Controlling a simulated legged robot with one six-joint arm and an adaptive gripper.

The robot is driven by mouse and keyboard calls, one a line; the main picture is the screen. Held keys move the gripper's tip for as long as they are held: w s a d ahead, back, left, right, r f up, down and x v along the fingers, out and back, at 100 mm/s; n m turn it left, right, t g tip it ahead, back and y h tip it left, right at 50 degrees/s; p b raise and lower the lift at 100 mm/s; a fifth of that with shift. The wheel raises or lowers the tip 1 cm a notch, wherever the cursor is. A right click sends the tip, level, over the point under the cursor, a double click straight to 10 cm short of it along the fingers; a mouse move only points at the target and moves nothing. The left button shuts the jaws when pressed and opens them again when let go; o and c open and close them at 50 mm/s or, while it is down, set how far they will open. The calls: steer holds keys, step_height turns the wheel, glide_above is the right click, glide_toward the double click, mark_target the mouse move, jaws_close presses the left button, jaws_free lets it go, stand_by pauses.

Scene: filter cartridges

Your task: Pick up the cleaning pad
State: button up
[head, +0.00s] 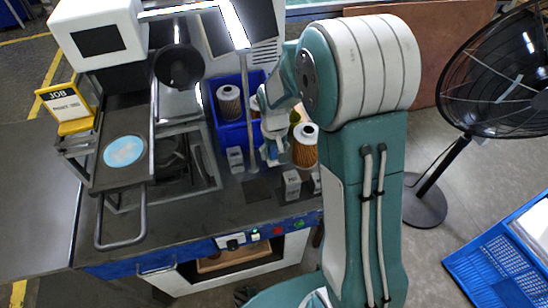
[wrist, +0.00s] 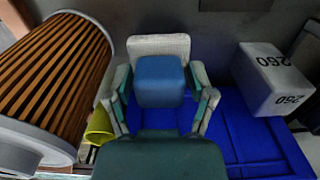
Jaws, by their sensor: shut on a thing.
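My gripper (head: 272,152) is over the bench, between the blue bin and an orange pleated filter cartridge. In the wrist view my gripper (wrist: 163,104) has its teal and pale fingers on both sides of a small blue block with rounded edges, which I take as the cleaning pad (wrist: 160,80). The fingers are shut on it. A pale textured piece (wrist: 160,46) shows right behind the block; I cannot tell whether it is part of the pad. In the head view the pad is hard to make out at the fingers.
The orange filter cartridge (head: 305,148) stands close right of my gripper. The blue bin (head: 232,125) holds a grey cartridge (head: 229,103). Small white boxes (head: 292,184) (head: 235,159) stand nearby; one marked 260 (wrist: 272,78) is at right in the wrist view. A fan (head: 500,75) stands far right.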

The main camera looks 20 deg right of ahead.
steer(key=s+d+r, duration=0.2)
steer(key=s+r, duration=0.7)
steer(key=s, duration=0.4)
steer(key=shift+s+d+r, duration=0.15)
steer(key=shift+s+r, duration=0.2)
steer(key=shift+s, duration=0.05)
